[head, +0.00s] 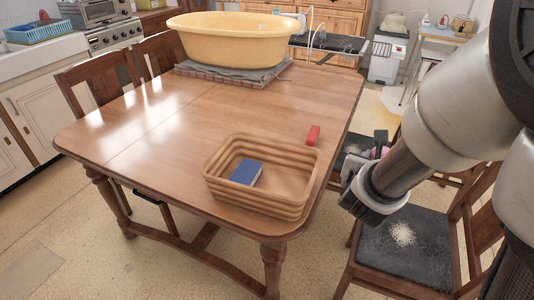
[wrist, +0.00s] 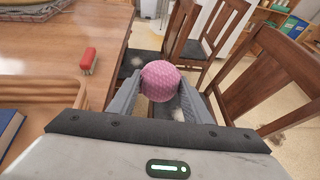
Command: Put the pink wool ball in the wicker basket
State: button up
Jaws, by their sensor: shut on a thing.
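The pink wool ball (wrist: 160,81) is between the fingers of my gripper (wrist: 158,95) in the wrist view, and the fingers are shut on it. The wicker basket (head: 255,205) stands on the near right corner of the table, left of my gripper. A blue book (head: 246,172) lies in it. Part of the basket (wrist: 55,92) shows at the left of the wrist view.
A large yellow tub (head: 235,40) stands on a folded grey cloth at the far end. Chairs with dark seats (head: 405,245) stand at the right. The table's left half is clear.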

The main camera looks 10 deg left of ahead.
aim_at(292, 195)
jog(key=j, duration=0.7)
jog(key=i+j, duration=0.15)
jog(key=j, duration=0.6)
jog(key=j+u, duration=0.1)
jog(key=j, duration=0.6)
jog(key=i, duration=0.05)
